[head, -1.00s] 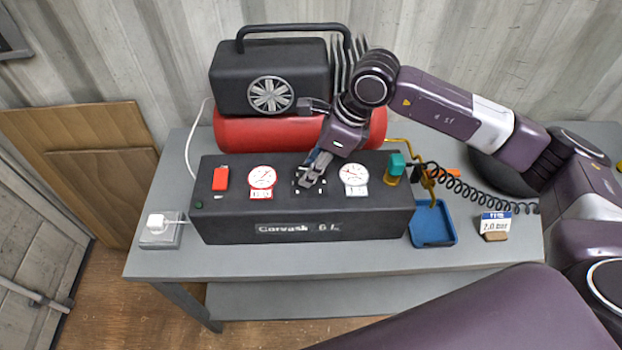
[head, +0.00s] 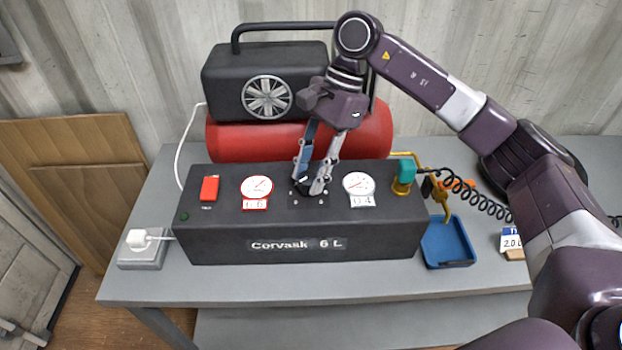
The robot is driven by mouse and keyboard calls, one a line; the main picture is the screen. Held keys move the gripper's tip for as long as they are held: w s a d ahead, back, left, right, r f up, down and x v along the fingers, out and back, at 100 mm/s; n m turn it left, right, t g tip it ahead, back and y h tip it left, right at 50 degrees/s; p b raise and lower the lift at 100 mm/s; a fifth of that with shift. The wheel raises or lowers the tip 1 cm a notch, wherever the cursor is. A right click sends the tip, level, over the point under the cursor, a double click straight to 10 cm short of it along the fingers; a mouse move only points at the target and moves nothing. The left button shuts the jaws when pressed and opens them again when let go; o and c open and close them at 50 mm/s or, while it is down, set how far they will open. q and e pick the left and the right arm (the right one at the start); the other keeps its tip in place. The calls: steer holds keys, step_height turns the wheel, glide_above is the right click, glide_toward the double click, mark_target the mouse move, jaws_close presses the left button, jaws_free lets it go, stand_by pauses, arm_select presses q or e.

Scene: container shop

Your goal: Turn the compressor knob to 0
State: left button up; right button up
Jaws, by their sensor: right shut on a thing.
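The compressor's black control box (head: 215,240), labelled "Corvask 6 L", sits on the grey table. The knob is between the two gauges on its top and is mostly hidden by my right gripper (head: 309,188). That gripper points down there, its fingers shut on the knob. The left gauge (head: 257,187) has a red label reading about 16. The right gauge (head: 359,185) has a white label reading about 04. The knob's pointer cannot be read. My left gripper is out of view.
A red switch (head: 209,188) is at the box's left. A teal-topped brass valve (head: 404,177) with a coiled hose is at its right. The red tank (head: 235,143) and black motor (head: 222,85) stand behind. A blue tray (head: 447,243) and a white plug (head: 138,238) flank the box.

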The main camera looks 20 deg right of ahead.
steer(key=shift+w+n+b, duration=0.1)
steer(key=shift+n+b, duration=0.25)
steer(key=shift+n, duration=0.35)
steer(key=shift+g, duration=0.3)
steer(key=o, duration=1.2)
steer(key=shift+c, duration=0.2)
steer(key=shift+r, duration=0.1)
steer(key=v, duration=1.2)
steer(key=shift+a, duration=0.15)
